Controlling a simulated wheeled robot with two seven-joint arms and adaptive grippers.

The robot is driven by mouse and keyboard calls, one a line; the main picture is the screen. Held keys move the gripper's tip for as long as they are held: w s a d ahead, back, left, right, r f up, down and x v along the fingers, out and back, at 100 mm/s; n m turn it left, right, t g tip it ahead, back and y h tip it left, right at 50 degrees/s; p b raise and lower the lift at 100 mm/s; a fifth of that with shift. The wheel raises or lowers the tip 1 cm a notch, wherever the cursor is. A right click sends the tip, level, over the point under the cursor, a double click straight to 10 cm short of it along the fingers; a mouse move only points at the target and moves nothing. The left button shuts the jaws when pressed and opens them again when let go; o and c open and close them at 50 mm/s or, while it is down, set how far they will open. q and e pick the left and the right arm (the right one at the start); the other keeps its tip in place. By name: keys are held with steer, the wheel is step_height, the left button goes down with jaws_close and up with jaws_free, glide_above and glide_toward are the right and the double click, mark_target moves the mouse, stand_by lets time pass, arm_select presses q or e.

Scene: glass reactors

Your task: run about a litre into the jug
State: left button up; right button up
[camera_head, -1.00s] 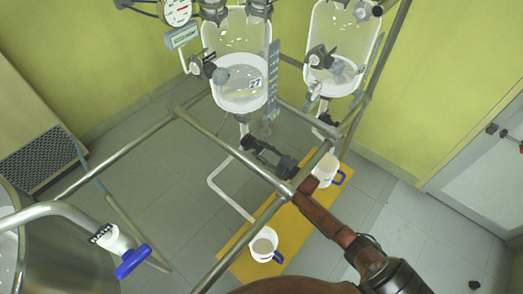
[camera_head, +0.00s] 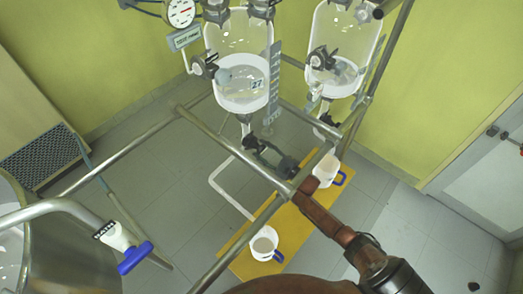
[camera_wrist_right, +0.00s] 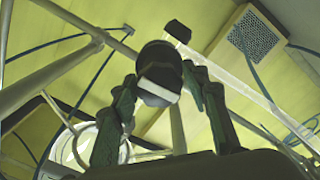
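Reactor 27 (camera_head: 241,92) is a glass vessel with pale liquid, hung in a metal frame. Below it is its outlet stem (camera_head: 246,127). My right gripper (camera_head: 270,158) is at the valve area beneath the outlet, its arm coming from the lower right. In the right wrist view its fingers (camera_wrist_right: 160,90) are on either side of a dark round part (camera_wrist_right: 160,68) with a pale face; contact is unclear. A white jug with a blue handle (camera_head: 263,243) stands on a yellow mat (camera_head: 243,263). Its contents cannot be made out. My left gripper is not in view.
A second reactor (camera_head: 341,60) hangs on the right, with another white jug (camera_head: 326,170) below it. Frame rails (camera_head: 135,143) cross the view. A metal vessel (camera_head: 65,250) and a pipe with a blue-handled valve (camera_head: 133,257) are at lower left.

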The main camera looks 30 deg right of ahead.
steer(key=shift+o, duration=1.1)
steer(key=v, duration=1.2)
